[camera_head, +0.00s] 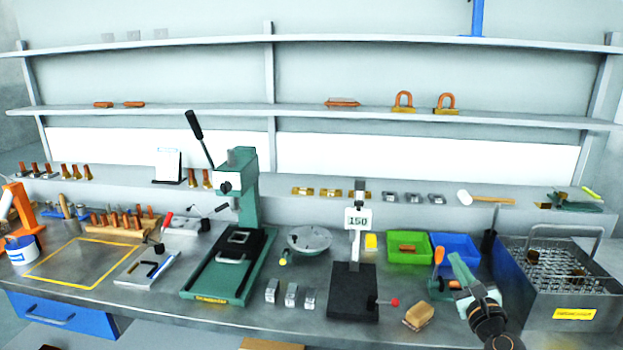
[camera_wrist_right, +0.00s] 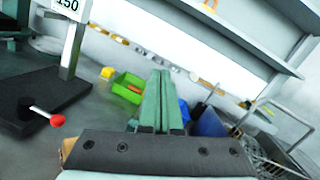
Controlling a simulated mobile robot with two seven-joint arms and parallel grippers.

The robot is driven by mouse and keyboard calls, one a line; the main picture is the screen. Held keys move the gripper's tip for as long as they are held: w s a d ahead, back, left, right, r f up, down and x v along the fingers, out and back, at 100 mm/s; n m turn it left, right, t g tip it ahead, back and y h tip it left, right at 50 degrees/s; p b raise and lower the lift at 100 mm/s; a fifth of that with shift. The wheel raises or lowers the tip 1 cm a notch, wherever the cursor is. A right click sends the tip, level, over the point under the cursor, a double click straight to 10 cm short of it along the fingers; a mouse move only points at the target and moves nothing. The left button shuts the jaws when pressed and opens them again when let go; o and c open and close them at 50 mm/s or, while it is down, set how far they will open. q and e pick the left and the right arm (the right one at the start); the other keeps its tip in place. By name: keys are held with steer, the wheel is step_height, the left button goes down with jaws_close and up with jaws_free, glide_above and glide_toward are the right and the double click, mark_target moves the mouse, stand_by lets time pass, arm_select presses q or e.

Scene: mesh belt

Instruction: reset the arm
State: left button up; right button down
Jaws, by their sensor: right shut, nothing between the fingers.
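My right gripper (camera_head: 462,270) is above the right part of the workbench, in front of the blue bin (camera_head: 462,246). Its green fingers are together with nothing between them, as the right wrist view also shows (camera_wrist_right: 160,90). My right forearm comes up from the bottom edge. My left gripper and arm do not show in either view.
A wire-mesh basket (camera_head: 557,320) stands close on the right. Near the gripper are a wooden-backed brush or block (camera_head: 419,315), a black stand with a "150" sign (camera_head: 352,303) and a green bin (camera_head: 392,262). A green press (camera_head: 246,205) stands farther left.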

steer(key=s+a+f+n+g, duration=0.1)
steer(key=f+n, duration=0.2)
steer(key=s+a+f+n+g+y, duration=0.1)
steer(key=s+a+f+n, duration=0.1)
steer(key=f, duration=0.2)
steer(key=s+a+f+n, duration=0.2)
steer(key=f+n, duration=0.1)
steer(key=shift+s+a+f+n+g+y, duration=0.1)
steer(key=shift+s+f+n+g+y, duration=0.1)
steer(key=shift+f+n+g+y, duration=0.15)
steer(key=s+a+f+n+g, duration=0.2)
steer(key=s+a+f+n, duration=0.3)
steer(key=s+n, duration=0.3)
steer(key=s+a+f+n+g+y, duration=0.1)
steer(key=s+a+f+n+g, duration=0.2)
steer(key=s+a+f+n, duration=0.2)
steer(key=s+a+f+n+g+y, duration=0.1)
steer(key=s+a+f+n, duration=0.4)
steer(key=s+f+n, duration=0.5)
steer(key=s+n+g, duration=0.1)
steer(key=s+n, duration=0.2)
steer(key=s, duration=0.4)
steer(key=shift+s+g, duration=0.15)
steer(key=shift+g, duration=0.2)
